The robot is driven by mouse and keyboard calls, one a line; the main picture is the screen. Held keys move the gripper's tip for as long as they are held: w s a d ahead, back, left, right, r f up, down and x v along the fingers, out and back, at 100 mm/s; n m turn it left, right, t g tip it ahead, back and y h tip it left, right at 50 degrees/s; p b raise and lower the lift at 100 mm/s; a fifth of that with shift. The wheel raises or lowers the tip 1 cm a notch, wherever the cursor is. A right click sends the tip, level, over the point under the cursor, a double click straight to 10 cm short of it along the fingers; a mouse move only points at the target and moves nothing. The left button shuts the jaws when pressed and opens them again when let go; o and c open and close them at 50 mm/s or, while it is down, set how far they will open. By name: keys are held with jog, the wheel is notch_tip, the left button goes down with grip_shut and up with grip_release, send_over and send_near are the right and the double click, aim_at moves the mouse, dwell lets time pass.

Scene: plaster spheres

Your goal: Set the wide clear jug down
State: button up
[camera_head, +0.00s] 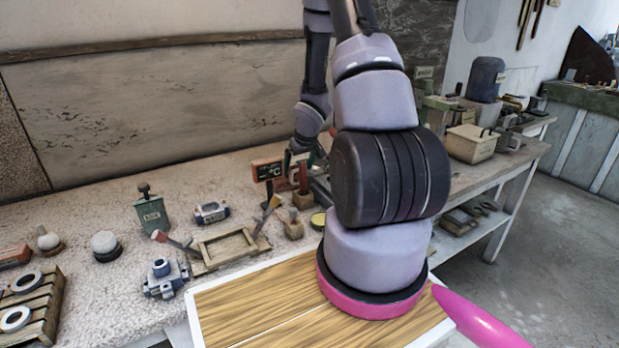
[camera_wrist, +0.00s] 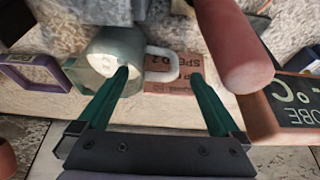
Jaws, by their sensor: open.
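The clear jug (camera_wrist: 112,48), wide and glassy with a pale handle (camera_wrist: 163,66), is in the upper left of the wrist view. It seems to stand on the pale worktop, though its base is not clearly seen. My gripper (camera_wrist: 159,73) is open, its two green fingers apart. The left fingertip overlaps the jug's near side and the handle reaches between the fingers; I cannot tell whether they touch. In the head view my gripper is small and mostly hidden beside my arm, and I cannot make out the jug there.
A thick reddish cylinder (camera_wrist: 236,45) is close to the right finger. A dark sign marked °C (camera_wrist: 297,100) is at right, a brown lettered block (camera_wrist: 168,82) beyond the fingers, a purple frame (camera_wrist: 14,74) at left. In the head view, a wooden tray (camera_head: 229,248) and vise (camera_head: 165,277) crowd the bench.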

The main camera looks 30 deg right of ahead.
jog(key=shift+w+f, duration=0.25)
jog(key=shift+f, duration=0.45)
grip_shut()
jog(key=shift+r, duration=0.15)
